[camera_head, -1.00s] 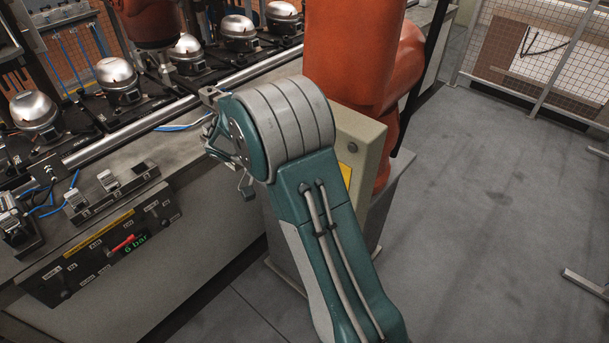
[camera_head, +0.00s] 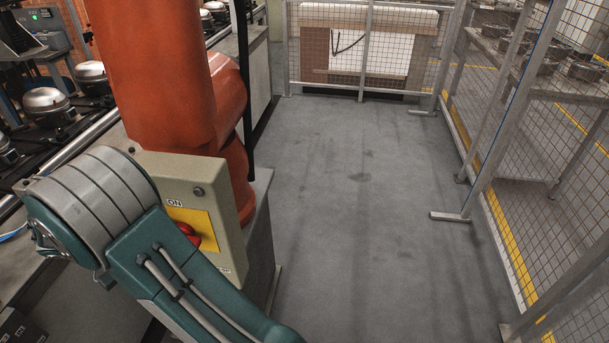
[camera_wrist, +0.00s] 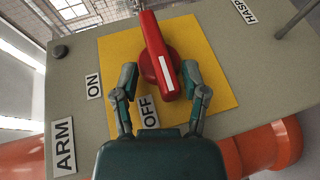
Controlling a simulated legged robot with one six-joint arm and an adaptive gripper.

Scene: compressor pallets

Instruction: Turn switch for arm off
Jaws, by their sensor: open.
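The red rotary switch (camera_wrist: 162,62) sits on a yellow plate (camera_wrist: 215,85) in the wrist view, its long handle tilted slightly from upright. An ON label (camera_wrist: 94,86) is at its left, an OFF label (camera_wrist: 149,114) below and an ARM label (camera_wrist: 64,146) at lower left. My gripper (camera_wrist: 160,80) is open, with one finger on each side of the handle's lower part. I cannot tell whether they touch it. In the head view the red switch (camera_head: 187,233) is partly hidden by my teal arm, on the beige box (camera_head: 232,207).
An orange robot arm (camera_head: 160,80) stands right behind the switch box. Silver compressors (camera_head: 46,102) sit on the line at left. Mesh fencing (camera_head: 540,130) runs along the right and back. The grey floor (camera_head: 350,220) between is clear.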

